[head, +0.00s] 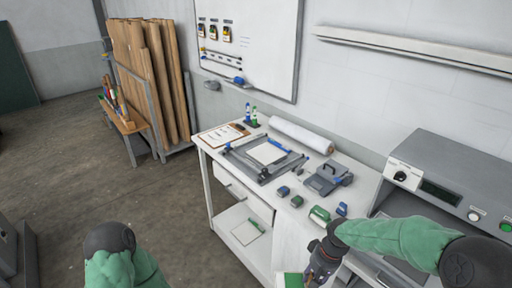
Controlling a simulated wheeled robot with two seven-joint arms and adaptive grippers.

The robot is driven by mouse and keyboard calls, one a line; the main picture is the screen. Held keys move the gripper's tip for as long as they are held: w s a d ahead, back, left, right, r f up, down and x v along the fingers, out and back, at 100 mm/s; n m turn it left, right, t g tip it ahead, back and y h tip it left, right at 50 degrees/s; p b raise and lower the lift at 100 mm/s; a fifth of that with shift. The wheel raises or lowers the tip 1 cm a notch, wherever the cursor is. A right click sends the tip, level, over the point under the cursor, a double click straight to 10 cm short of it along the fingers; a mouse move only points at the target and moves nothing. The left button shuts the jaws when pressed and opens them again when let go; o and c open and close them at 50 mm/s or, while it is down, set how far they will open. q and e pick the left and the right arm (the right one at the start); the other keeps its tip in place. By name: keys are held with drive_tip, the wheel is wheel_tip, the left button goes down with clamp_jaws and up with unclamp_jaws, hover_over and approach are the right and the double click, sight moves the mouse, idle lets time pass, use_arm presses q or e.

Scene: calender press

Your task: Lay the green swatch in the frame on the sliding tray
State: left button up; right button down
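My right gripper (316,272) is at the bottom of the head view, by the front edge of the worktable, pointing down. A green piece with a white edge (290,281), possibly the swatch, shows at its fingertips, cut off by the picture's bottom. I cannot tell whether the fingers are closed on it. My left arm (122,272) is bent at the bottom left; its gripper is out of view. The grey press (440,172) stands at the right. Its sliding tray and frame are not clearly seen, partly behind my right arm.
The white worktable (362,190) carries a paper trimmer (265,158), a clipboard (222,136), a white roll (301,135), a grey device (328,178) and several small blue and green items. Wooden boards (150,65) stand in a rack at the left.

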drive_tip(key=shift+f+b, duration=1.95)
drive_tip(key=shift+f, duration=1.1)
wheel_tip(320, 180, up, 7)
drive_tip(key=p, duration=0.4)
drive_tip(key=shift+f, duration=0.15)
wheel_tip(320, 180, down, 7)
drive_tip(key=b, duration=0.4)
wheel_tip(320, 180, up, 8)
drive_tip(key=p, duration=0.4)
drive_tip(key=shift+f, duration=0.1)
use_arm(q)
wheel_tip(320, 180, down, 3)
drive_tip(key=b, duration=0.4)
drive_tip(key=shift+f, duration=0.25)
drive_tip(key=shift+c, duration=0.7)
drive_tip(key=shift+w, duration=0.1)
use_arm(e)
wheel_tip(320, 180, down, 8)
drive_tip(key=shift+r, duration=0.2)
